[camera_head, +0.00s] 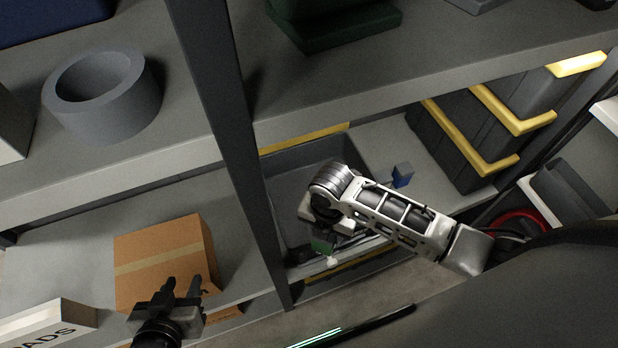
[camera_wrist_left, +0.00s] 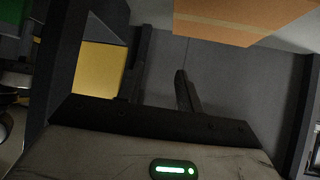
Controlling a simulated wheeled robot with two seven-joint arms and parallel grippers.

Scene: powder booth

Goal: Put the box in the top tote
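A brown cardboard box (camera_head: 160,255) with a pale tape strip sits on the shelf at the lower left; part of an orange-brown box also shows at the top of the left wrist view (camera_wrist_left: 240,18). My left gripper (camera_head: 182,287) is just in front of the box, its fingers apart with nothing visible between them; its fingers also show in the left wrist view (camera_wrist_left: 162,85). I cannot tell whether they touch the box. A grey open tote (camera_head: 285,205) stands in the middle bay.
A dark upright post (camera_head: 225,110) separates the box from the tote. A grey ring (camera_head: 105,95) and a dark green item (camera_head: 335,20) sit on the upper shelf. A white carton (camera_head: 50,325) lies left of the box. Dark yellow-edged bins (camera_head: 470,130) stand at the right.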

